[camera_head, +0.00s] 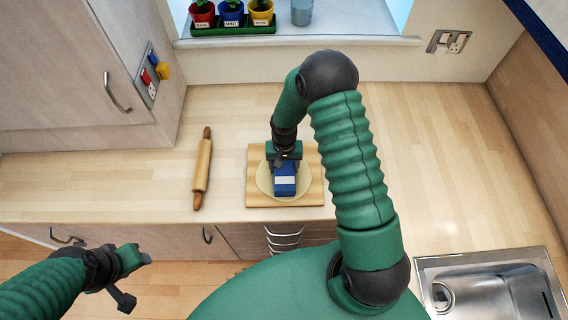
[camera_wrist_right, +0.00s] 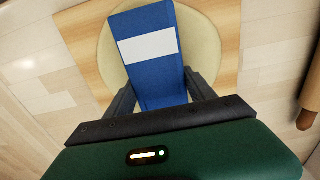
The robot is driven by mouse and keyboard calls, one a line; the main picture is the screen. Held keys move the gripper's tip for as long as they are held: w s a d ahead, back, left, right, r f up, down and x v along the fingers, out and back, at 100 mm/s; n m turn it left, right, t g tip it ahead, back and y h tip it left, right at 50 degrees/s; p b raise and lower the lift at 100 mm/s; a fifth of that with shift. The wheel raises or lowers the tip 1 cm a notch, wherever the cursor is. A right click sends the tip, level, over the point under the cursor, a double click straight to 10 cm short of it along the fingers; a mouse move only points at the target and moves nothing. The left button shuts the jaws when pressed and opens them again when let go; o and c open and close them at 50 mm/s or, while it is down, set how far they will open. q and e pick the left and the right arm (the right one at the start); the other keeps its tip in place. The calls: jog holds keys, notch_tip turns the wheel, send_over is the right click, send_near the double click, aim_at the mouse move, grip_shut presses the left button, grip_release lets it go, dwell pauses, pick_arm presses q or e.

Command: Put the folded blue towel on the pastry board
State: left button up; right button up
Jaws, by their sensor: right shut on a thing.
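The folded blue towel (camera_head: 285,181) with a white band is in the jaws of my right gripper (camera_head: 285,163), over the pastry board (camera_head: 313,195). The towel also shows in the right wrist view (camera_wrist_right: 150,75), between the two fingers of the right gripper (camera_wrist_right: 160,90). A round pale sheet of dough (camera_head: 264,182) lies on the board, under the towel in the head view. I cannot tell whether the towel touches the dough. My left gripper (camera_head: 135,277) is at the lower left, in front of the counter and empty, its jaws apart.
A rolling pin (camera_head: 202,168) lies on the counter left of the board. A sink (camera_head: 490,285) is at the lower right. Potted herbs (camera_head: 231,14) stand on the windowsill. The counter (camera_head: 430,150) right of the board is clear.

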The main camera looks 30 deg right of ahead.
aim_at(283, 168)
jog(key=o, duration=1.4)
jog(key=shift+s, duration=0.1)
jog(key=shift+r, duration=0.1)
jog(key=shift+r, duration=0.25)
notch_tip(283, 168, up, 12)
jog(key=b, duration=0.3)
jog(key=s+a+r+n+t, duration=0.35)
jog(key=s+a+n, duration=0.25)
jog(key=s+a, duration=0.45)
notch_tip(283, 168, down, 7)
jog(key=d+b, duration=0.1)
jog(key=b, duration=0.6)
jog(key=shift+s+d+g, duration=0.4)
jog(key=shift+s+g, duration=0.05)
